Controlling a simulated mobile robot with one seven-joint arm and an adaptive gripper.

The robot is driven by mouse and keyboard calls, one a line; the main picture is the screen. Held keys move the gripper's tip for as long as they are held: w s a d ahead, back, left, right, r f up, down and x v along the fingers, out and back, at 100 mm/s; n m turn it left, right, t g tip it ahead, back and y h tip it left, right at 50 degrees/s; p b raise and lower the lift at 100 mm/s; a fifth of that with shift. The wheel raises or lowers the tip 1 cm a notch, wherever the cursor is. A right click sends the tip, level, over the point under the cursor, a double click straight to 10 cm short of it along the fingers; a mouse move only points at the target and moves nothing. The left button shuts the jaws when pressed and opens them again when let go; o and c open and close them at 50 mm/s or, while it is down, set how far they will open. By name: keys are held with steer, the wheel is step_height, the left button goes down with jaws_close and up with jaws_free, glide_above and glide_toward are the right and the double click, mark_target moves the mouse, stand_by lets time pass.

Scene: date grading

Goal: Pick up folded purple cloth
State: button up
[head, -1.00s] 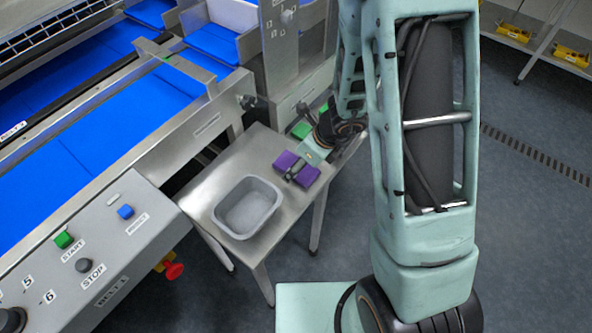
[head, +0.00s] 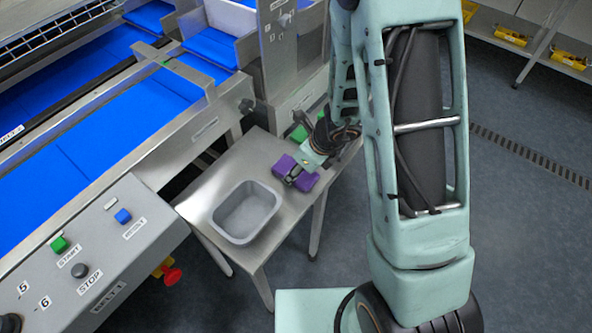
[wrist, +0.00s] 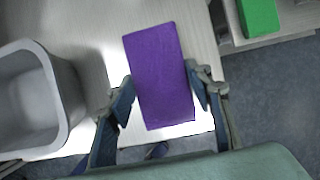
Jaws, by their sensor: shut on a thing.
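The folded purple cloth (head: 306,183) is a flat rectangular bundle at the right side of the small metal table (head: 228,167). In the wrist view the purple cloth (wrist: 160,100) lies lengthwise between my fingers. My gripper (head: 291,176) is over the middle of the cloth, with a finger on each long side, and is shut on it. The fingers of my gripper also show in the wrist view (wrist: 161,78). The cloth appears to be at the tabletop; I cannot tell whether it is clear of it.
A grey tub (head: 246,213) stands on the table left of the cloth. A green item (head: 300,133) lies behind my gripper, partly hidden, and also shows in the wrist view (wrist: 260,16). The conveyor (head: 120,130) with a blue belt borders the table at left.

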step_height(320, 180, up, 10)
steer(key=p, duration=0.5)
steer(key=o, duration=0.3)
steer(key=shift+p, duration=0.3)
steer(key=shift+c, duration=1.3)
